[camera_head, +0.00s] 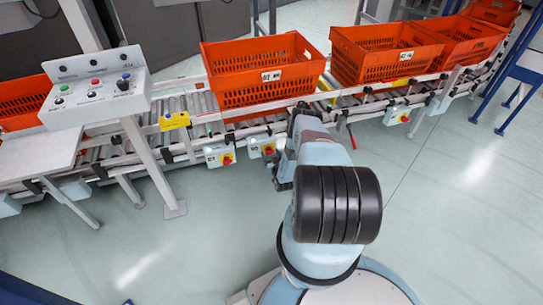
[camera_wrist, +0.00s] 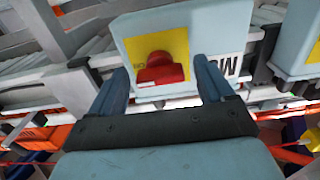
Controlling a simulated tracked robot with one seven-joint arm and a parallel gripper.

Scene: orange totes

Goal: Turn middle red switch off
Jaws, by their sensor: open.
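In the wrist view, a red switch (camera_wrist: 162,70) sits on a yellow plate on a light-blue box. My gripper (camera_wrist: 160,66) is open, with one finger on each side of the switch in the picture. I cannot tell whether either finger touches it. In the head view, my gripper (camera_head: 278,174) is close to a light-blue switch box (camera_head: 263,146) with a red switch (camera_head: 268,150) below the conveyor. Another red switch (camera_head: 227,159) is on the box to its left, and a third (camera_head: 404,118) is farther right.
Orange totes (camera_head: 264,97) stand on the roller conveyor (camera_head: 185,104) above the boxes. A control panel (camera_head: 95,88) with buttons is at the left. In the wrist view, another light-blue box (camera_wrist: 290,50) is at the right. The floor (camera_head: 445,205) at right is clear.

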